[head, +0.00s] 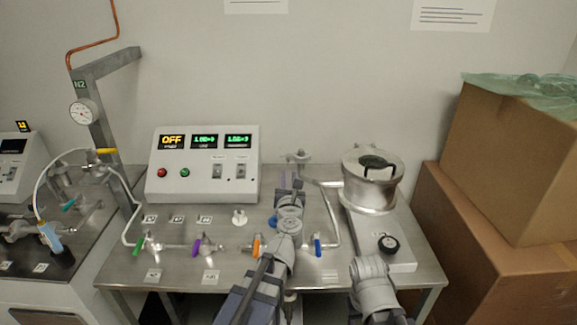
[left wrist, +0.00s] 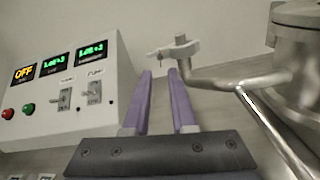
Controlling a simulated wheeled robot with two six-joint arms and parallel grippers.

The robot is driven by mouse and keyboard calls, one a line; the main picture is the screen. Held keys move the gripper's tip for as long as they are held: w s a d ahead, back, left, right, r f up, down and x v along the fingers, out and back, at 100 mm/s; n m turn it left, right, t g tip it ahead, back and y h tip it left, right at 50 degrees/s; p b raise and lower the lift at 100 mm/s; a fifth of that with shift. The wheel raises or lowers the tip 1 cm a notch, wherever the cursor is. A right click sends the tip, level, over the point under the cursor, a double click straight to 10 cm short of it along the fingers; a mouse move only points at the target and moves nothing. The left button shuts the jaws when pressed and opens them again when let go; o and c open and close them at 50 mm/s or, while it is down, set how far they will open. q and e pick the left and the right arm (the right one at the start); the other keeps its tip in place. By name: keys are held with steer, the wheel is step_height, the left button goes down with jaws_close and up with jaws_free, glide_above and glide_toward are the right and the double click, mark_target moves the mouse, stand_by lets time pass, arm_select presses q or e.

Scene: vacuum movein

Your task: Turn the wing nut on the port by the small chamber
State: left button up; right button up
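The port (head: 298,157) with its clamp and wing nut stands at the back of the steel bench, left of the small chamber (head: 372,182), a round metal vessel. In the left wrist view the clamp (left wrist: 180,48) sits at the end of a bent pipe, just beyond and above the fingertips. The wing nut is too small to make out clearly. My left gripper (head: 290,181) has purple fingers pointing at the port. In the left wrist view the fingers (left wrist: 160,73) are apart with nothing between them. My right arm shows at the lower right, but its gripper cannot be seen.
A control box (head: 203,165) with an OFF display stands left of my left gripper. A pipe (head: 333,215) runs right of it. Valves with coloured handles line the bench front. A black-knobbed base (head: 400,257) lies below the chamber. Cardboard boxes (head: 515,165) stand at right.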

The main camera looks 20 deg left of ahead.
mark_target(288, 161)
arm_select(q)
steer(key=x, duration=0.7)
steer(key=shift+w, duration=0.25)
steer(key=shift+a, duration=0.1)
steer(key=shift+f, duration=0.1)
jaws_close()
